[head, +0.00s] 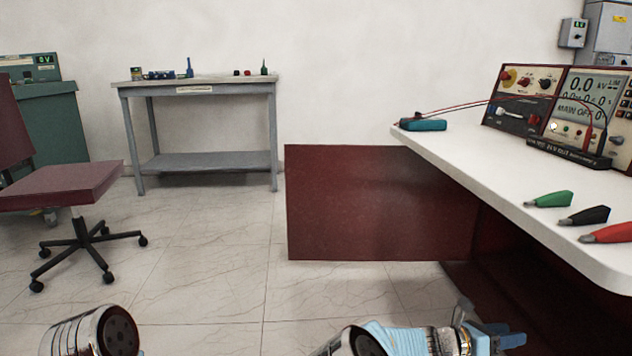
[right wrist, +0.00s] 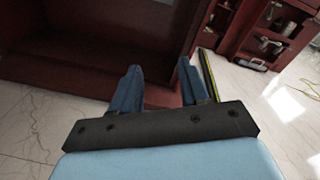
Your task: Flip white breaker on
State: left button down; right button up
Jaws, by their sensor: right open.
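The test panel (head: 556,108) stands on the right end of the white desk in the head view, with a lit display, knobs and leads. A pale lever (head: 514,112) shows on its dark lower left part; I cannot tell whether it is the white breaker or how it is set. My right gripper (head: 500,335) is low at the bottom of the head view, below the desk top and well away from the panel. In the right wrist view its two blue fingers (right wrist: 160,88) are apart with nothing between them. My left gripper is out of view.
The white desk top (head: 450,150) has a dark red panel (head: 370,200) below it. Green, black and red clips (head: 585,215) lie near its front edge. A teal box (head: 424,125) sits at the far corner. A chair (head: 70,185) and workbench (head: 195,85) stand left.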

jog(key=s+a+f+n+y+p, duration=0.2)
jog(key=s+f+n+y+p, duration=0.25)
jog(key=f+n, duration=0.6)
jog(key=s+a+f+n+y+p, duration=0.3)
jog(key=s+f+n, duration=0.4)
jog(key=n, duration=0.6)
jog(key=s+a+f+n+y+p, duration=0.2)
jog(key=s+a+n+y, duration=0.1)
jog(key=a+n, duration=0.2)
jog(key=s+a+f+n+y+p, duration=0.2)
jog(key=a+n+y, duration=0.2)
jog(key=a, duration=0.1)
jog(key=s+a+r+n+y+p, duration=0.1)
jog(key=s+a+r+n+y, duration=0.1)
jog(key=a+n, duration=0.2)
jog(key=s+a+r+n+g+y+p, duration=0.1)
jog(key=s+a+r+n+y, duration=0.1)
jog(key=a+n, duration=0.3)
jog(key=s+a+r+n+y+p, duration=0.1)
jog(key=s+a+r+n+y, duration=0.2)
jog(key=a, duration=0.3)
jog(key=shift+a+r+n, duration=0.15)
jog(key=shift+a+n, duration=0.2)
jog(key=shift+n, duration=0.3)
